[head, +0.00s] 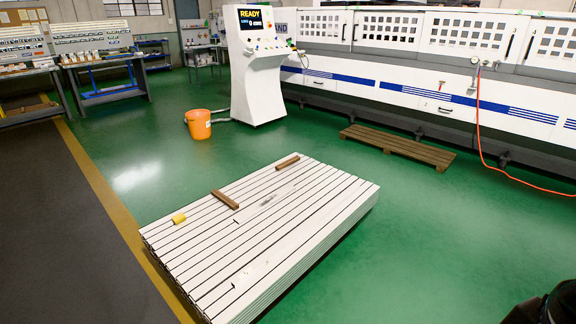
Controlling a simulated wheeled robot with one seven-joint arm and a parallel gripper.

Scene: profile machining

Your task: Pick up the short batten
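Two brown wooden battens lie on top of a stack of pale slotted profiles (300,222). One batten (225,199) lies left of the middle of the stack. The other batten (287,162) lies near the far edge and looks slightly shorter, but it is also farther away, so I cannot be certain which is the short one. Both lie flat and apart from each other. My gripper is not in view; only a dark part of my own body shows at the bottom right corner.
A yellow block (179,218) sits at the stack's left edge. An orange bucket (198,124) and a white control console (257,75) stand behind. A wooden pallet (398,146) lies before the long machine (410,88). An orange hose (479,125) trails right. Green floor right of the stack is clear.

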